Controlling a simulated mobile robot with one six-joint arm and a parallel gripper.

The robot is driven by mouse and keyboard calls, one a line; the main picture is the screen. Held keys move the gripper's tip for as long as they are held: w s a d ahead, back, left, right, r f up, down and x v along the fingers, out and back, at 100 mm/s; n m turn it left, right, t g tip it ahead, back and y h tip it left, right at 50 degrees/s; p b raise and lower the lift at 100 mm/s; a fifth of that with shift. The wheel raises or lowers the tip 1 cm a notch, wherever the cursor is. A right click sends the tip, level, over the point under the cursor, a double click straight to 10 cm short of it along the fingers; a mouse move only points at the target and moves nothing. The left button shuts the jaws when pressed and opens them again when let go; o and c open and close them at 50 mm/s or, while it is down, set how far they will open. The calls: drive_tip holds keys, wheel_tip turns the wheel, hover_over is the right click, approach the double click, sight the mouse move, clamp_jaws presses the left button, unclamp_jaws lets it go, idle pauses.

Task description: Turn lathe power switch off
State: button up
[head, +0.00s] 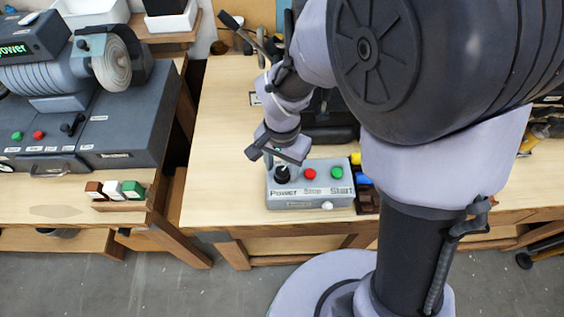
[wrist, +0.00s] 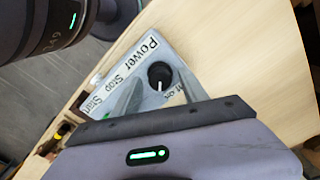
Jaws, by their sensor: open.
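A grey control box (head: 310,199) sits on the right bench, labelled Power, Stop and Start. Its black round power knob (head: 282,175) is at the left end, beside a red button (head: 310,174) and a green button (head: 337,173). My gripper (head: 276,159) is open just above the knob, pointing down. In the wrist view the knob (wrist: 160,76) shows between and slightly beyond the open fingers, with a small pale mark on it. Small lettering beside it is partly hidden by a finger. I cannot tell which setting the knob is at.
A grey machine (head: 128,137) with a wheel and its own red and green buttons stands on the left bench. Small coloured blocks (head: 115,190) lie near that bench's front edge. A dark tray (head: 367,204) with coloured items is right of the box. Bare bench top (head: 222,130) lies left of it.

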clamp_jaws()
drive_tip(key=shift+n, duration=0.4)
drive_tip(key=n+p, duration=0.1)
drive_tip(key=n, duration=0.2)
drive_tip(key=shift+r+n, duration=0.1)
drive_tip(key=shift+n, duration=0.3)
drive_tip(key=n+p, duration=0.1)
drive_tip(key=n, duration=0.3)
drive_tip(key=shift+n+p, duration=0.3)
drive_tip(key=n+p, duration=0.1)
drive_tip(key=n, duration=0.3)
drive_tip(key=shift+a+n+p, duration=0.1)
drive_tip(key=shift+n+p, duration=0.65)
drive_tip(key=shift+n, duration=1.55)
